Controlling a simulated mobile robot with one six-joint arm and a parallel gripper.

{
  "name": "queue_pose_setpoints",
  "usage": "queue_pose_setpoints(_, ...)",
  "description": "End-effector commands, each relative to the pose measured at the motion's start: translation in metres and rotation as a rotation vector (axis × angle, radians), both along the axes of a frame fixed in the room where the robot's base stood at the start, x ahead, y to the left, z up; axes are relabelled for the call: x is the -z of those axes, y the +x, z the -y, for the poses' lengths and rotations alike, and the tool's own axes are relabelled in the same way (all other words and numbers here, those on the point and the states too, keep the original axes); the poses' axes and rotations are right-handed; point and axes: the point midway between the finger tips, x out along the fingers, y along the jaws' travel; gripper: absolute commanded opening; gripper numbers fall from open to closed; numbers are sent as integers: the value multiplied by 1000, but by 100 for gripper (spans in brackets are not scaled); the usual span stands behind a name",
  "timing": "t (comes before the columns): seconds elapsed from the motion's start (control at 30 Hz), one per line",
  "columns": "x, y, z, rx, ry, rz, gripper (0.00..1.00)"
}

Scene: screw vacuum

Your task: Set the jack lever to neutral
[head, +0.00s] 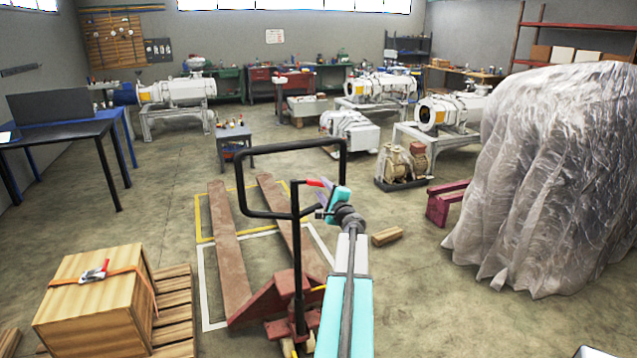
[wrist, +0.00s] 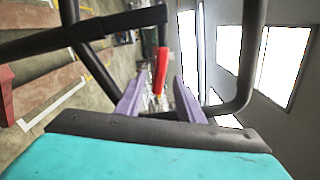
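The pallet jack (head: 273,300) stands in front of me, with a red body and two brown forks (head: 232,255). Its black loop handle (head: 240,187) rises upright, and a small red lever (head: 315,183) sticks out at the handle's right side. The red lever (wrist: 161,70) also shows in the wrist view, pointing between my finger tips. My gripper (head: 325,200) is beside the lever, with purple fingers. In the wrist view my gripper (wrist: 159,84) is open, one finger on each side of the lever. I cannot tell whether either finger touches it.
A wooden crate (head: 90,305) with an orange strap sits on a pallet at the lower left. A plastic-covered mass (head: 560,180) stands on the right. A wood block (head: 387,236) lies on the floor. White pumps (head: 180,92) stand at the back. The handle bars surround my gripper closely.

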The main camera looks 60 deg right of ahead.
Motion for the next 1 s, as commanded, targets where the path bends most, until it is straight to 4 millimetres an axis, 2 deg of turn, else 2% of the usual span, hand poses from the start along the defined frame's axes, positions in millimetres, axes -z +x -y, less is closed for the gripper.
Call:
queue_pose_setpoints(0.5, 0, 36, 26, -1, 0, -1, 34)
queue_pose_setpoints(1.0, 0, 41, 29, -1, 0, -1, 34)
